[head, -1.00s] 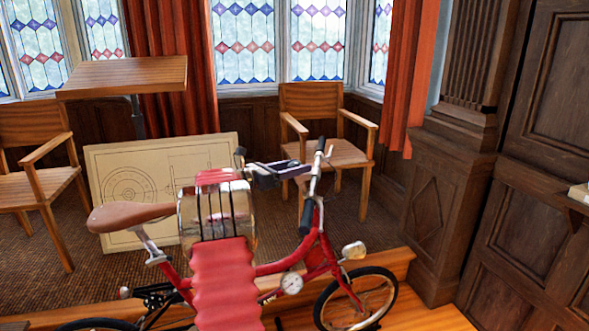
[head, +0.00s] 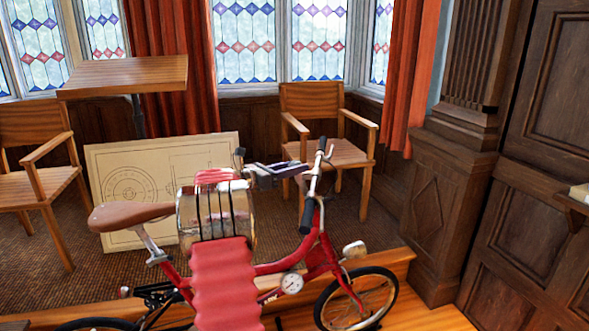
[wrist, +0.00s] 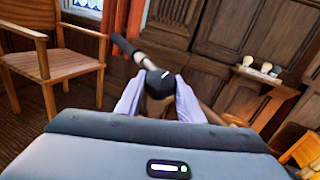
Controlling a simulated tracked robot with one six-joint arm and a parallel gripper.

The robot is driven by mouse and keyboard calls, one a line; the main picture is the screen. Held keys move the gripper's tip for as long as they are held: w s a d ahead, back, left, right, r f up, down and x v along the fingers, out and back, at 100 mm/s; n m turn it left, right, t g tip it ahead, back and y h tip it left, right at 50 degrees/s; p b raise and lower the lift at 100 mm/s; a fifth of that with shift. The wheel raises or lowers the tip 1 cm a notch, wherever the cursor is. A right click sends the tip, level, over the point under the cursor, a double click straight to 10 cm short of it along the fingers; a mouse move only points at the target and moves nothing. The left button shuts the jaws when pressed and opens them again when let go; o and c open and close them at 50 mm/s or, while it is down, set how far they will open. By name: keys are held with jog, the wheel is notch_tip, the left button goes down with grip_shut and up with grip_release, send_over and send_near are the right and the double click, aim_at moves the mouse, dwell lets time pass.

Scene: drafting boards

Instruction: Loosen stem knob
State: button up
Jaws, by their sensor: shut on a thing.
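A red bicycle (head: 322,258) with a brown saddle (head: 130,215) stands across the head view, its front to the right. Its handlebar (head: 318,170) has black grips; one grip shows in the wrist view (wrist: 125,46). In the wrist view the black stem knob (wrist: 160,83), with a white mark on top, sits between my two pale lavender fingers. My gripper (wrist: 158,95) is shut on the knob. In the head view my gripper (head: 300,170) reaches the handlebar from the left. The knob cannot be made out there.
Wooden armchairs (head: 325,150) (head: 40,170), a drafting board (head: 110,185) and a tilted-top table (head: 125,76) stand behind the bicycle. Dark wood panelling (head: 440,200) closes off the right. A small shelf (wrist: 262,77) with pale objects shows in the wrist view.

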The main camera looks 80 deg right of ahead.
jog(key=shift+s+d+r+n+t+h, duration=0.15)
jog(key=shift+s+n+t+h, duration=0.25)
jog(key=shift+n+t, duration=0.1)
jog(key=shift+r+n+t+h, duration=0.1)
jog(key=shift+n+t+h, duration=0.2)
jog(key=shift+n+t, duration=0.3)
jog(key=n+t+h, duration=0.1)
jog(key=n+t, duration=0.3)
jog(key=shift+t, duration=0.4)
jog(key=shift+n+t+h, duration=0.3)
jog(key=shift+n+t, duration=1.4)
jog(key=shift+t, duration=0.1)
jog(key=shift+n+t+y, duration=0.5)
jog(key=shift+n+t, duration=1.1)
jog(key=shift+t, duration=0.3)
jog(key=o, duration=0.8)
jog(key=shift+o, duration=1.3)
jog(key=shift+w, duration=0.15)
